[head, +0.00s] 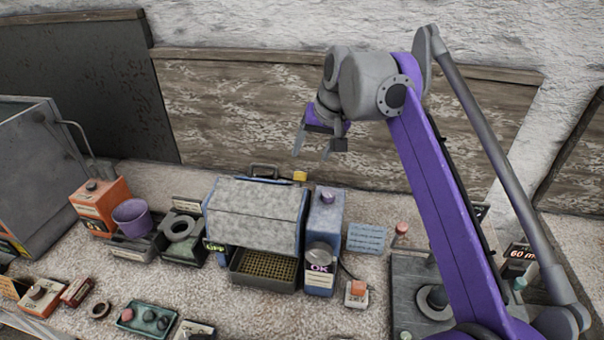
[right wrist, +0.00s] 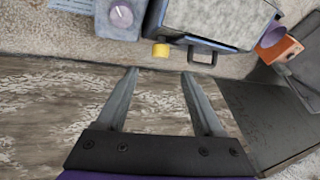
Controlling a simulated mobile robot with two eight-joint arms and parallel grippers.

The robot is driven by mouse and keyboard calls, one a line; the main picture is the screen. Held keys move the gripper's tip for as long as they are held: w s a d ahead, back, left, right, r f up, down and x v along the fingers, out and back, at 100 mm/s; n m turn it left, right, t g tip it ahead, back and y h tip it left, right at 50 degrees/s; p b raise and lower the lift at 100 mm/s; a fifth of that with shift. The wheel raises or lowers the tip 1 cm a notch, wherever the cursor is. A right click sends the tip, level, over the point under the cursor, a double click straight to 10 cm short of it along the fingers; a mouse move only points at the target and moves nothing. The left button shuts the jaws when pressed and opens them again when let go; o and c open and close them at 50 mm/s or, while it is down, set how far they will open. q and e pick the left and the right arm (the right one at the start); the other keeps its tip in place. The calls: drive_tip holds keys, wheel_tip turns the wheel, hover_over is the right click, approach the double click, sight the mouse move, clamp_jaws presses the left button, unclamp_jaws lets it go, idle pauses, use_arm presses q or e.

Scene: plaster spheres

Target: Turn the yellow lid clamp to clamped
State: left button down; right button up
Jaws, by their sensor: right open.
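The yellow lid clamp (head: 300,176) is a small yellow piece at the back edge of a grey-lidded box (head: 257,205), near its right corner. It also shows in the right wrist view (right wrist: 161,50), just beyond my fingertips. My right gripper (head: 312,154) is open and empty, above and behind the clamp, with its fingers pointing down. In the right wrist view the gripper (right wrist: 160,73) has its two fingers spread on either side of the clamp's line, apart from it. A dark handle (right wrist: 203,58) is beside the clamp. My left gripper is not in view.
A blue-grey unit (head: 323,235) with a purple knob stands close to the right of the box. A purple cup (head: 132,216) and an orange box (head: 101,205) are at the left. A wooden panel (head: 230,110) rises behind the bench.

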sight(295, 179)
drive_tip(key=b+x, duration=0.1)
drive_tip(key=x, duration=0.8)
drive_tip(key=shift+w+a+f, duration=0.1)
drive_tip(key=shift+f, duration=0.25)
clamp_jaws()
